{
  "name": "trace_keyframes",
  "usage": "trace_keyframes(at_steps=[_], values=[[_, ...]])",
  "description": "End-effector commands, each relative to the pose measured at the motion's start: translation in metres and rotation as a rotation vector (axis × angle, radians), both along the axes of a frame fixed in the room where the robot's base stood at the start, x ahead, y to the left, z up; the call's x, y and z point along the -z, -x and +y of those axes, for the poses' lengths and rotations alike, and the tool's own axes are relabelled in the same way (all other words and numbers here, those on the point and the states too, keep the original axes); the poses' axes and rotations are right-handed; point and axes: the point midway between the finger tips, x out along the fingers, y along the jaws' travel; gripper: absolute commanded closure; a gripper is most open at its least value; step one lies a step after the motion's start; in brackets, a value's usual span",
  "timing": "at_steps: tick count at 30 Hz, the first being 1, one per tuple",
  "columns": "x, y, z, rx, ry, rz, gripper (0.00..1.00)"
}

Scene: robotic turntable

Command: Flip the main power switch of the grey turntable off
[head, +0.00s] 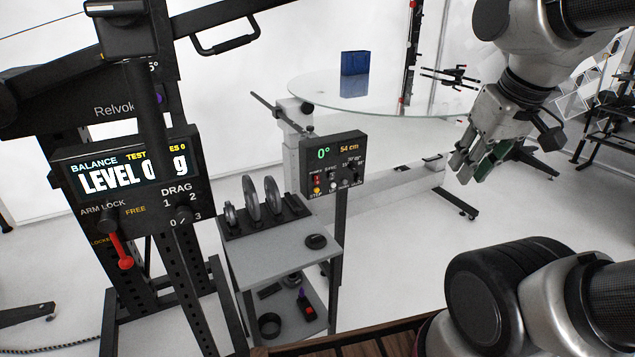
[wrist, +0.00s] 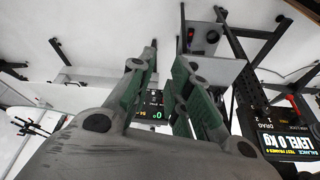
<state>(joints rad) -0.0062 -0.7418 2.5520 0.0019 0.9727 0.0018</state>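The turntable has a round glass top (head: 400,92) on a grey stand (head: 298,135). Its dark control panel (head: 334,162) stands on a post at the picture's centre and reads 0° and 54 cm. Small red and yellow controls (head: 317,184) sit at the panel's lower left. The power switch's position is too small to tell. My gripper (head: 468,172) is open and empty, in the air to the right of the panel, apart from it. In the wrist view the panel (wrist: 154,112) shows upside down in the gap between the fingers (wrist: 163,75), partly hidden.
A blue box (head: 355,63) stands on the glass. A grey cart (head: 270,250) with upright discs stands below and left of the panel. A balance machine (head: 125,185) with a red lever is at the left. A thin dark rod (head: 280,115) projects beside the stand.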

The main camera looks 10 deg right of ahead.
Motion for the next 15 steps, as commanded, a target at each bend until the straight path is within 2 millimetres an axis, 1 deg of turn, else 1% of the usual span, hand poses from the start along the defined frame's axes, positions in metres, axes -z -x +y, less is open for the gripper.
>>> trace_keyframes(at_steps=[1,2,5,11,14,15], values=[[0.005,-0.002,0.001,-0.004,0.001,0.025,0.96],[0.009,-0.003,0.001,-0.006,0.0,0.044,1.0],[0.027,-0.009,0.003,-0.016,0.002,0.132,1.0],[0.074,-0.021,0.008,-0.041,0.012,0.355,1.0],[0.099,-0.035,0.011,-0.053,0.02,0.424,1.0],[0.11,-0.042,0.012,-0.06,0.023,0.44,1.0]])
